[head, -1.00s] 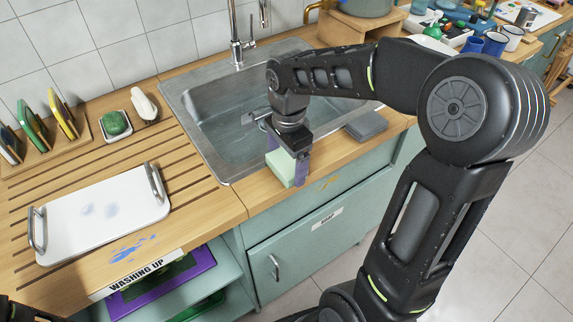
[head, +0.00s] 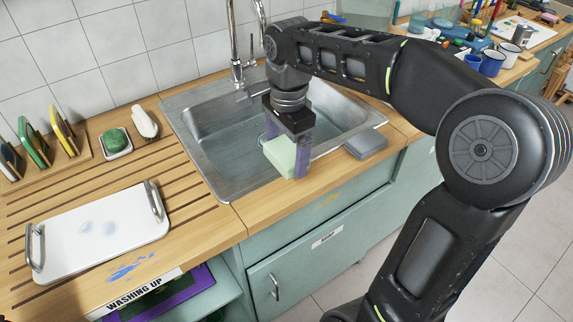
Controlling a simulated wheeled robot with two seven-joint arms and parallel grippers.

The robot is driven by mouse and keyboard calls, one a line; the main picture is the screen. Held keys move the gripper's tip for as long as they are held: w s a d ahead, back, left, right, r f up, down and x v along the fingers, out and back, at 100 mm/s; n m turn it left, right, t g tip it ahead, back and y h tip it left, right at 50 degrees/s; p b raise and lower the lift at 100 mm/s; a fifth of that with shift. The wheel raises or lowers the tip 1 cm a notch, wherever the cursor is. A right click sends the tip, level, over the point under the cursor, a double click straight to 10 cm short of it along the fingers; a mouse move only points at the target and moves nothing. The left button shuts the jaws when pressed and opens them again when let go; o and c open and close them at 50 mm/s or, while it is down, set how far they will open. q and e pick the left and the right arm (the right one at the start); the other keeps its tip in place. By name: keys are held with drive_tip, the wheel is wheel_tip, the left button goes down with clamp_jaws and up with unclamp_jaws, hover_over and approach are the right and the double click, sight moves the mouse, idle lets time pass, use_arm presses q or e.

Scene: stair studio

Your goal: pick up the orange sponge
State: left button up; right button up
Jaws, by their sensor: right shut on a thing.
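My right gripper (head: 288,152) is shut on a pale green sponge-like block (head: 280,157), with one purple finger on each side of it. The block is held in front of the sink basin (head: 225,180), seemingly above its front rim. I see no sponge that is clearly orange. A grey block (head: 366,146) lies on the counter right of the sink, beside the gripper. My left gripper is out of view.
A white tray with metal handles (head: 105,232) lies on the slatted wooden counter. A green scrubber (head: 115,140), a white brush (head: 146,122) and a rack with several upright colored pieces (head: 32,140) stand behind it. The tap (head: 236,50) rises behind the sink.

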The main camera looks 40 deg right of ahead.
drive_tip(key=shift+r, duration=0.4)
drive_tip(key=o, duration=0.8)
drive_tip(key=shift+f, duration=0.1)
drive_tip(key=c, duration=0.6)
